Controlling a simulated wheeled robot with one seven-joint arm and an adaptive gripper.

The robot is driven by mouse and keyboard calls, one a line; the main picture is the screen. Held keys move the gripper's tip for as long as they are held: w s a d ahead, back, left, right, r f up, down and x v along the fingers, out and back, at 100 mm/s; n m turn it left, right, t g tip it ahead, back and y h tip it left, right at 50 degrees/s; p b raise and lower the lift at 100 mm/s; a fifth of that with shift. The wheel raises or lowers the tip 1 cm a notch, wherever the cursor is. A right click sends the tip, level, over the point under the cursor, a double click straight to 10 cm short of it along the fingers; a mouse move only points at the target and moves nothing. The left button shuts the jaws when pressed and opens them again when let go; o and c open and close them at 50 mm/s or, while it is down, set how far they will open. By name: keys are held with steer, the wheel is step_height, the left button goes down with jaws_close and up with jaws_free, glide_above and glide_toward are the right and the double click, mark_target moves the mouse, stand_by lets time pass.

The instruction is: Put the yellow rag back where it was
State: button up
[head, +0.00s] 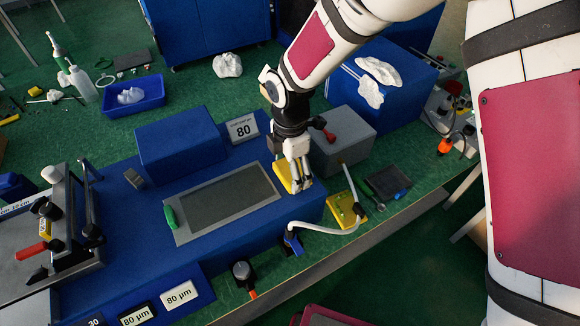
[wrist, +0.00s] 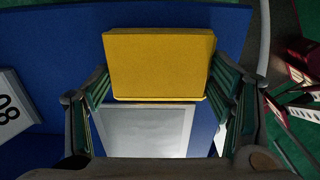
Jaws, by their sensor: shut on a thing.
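The yellow rag (wrist: 160,66) shows in the wrist view as a flat, folded-looking rectangle between the two fingers of my gripper (wrist: 160,88). In the head view my gripper (head: 299,182) points down above the right end of the blue bench block, and part of the yellow rag (head: 284,173) shows at its left side. My gripper is shut on the rag. The fingers hide part of the rag in the head view, and I cannot tell whether its underside touches the blue surface.
A grey plate with a dark panel (head: 222,198) lies left of my gripper. A grey box (head: 343,139) with a red knob stands close behind right. A second yellow piece (head: 343,206) lies right, beside a white hose (head: 318,229).

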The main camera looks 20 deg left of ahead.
steer(key=o, duration=1.1)
step_height(320, 180, up, 12)
steer(key=b, duration=0.1)
steer(key=shift+r+b, duration=0.15)
steer(key=shift+b, duration=0.2)
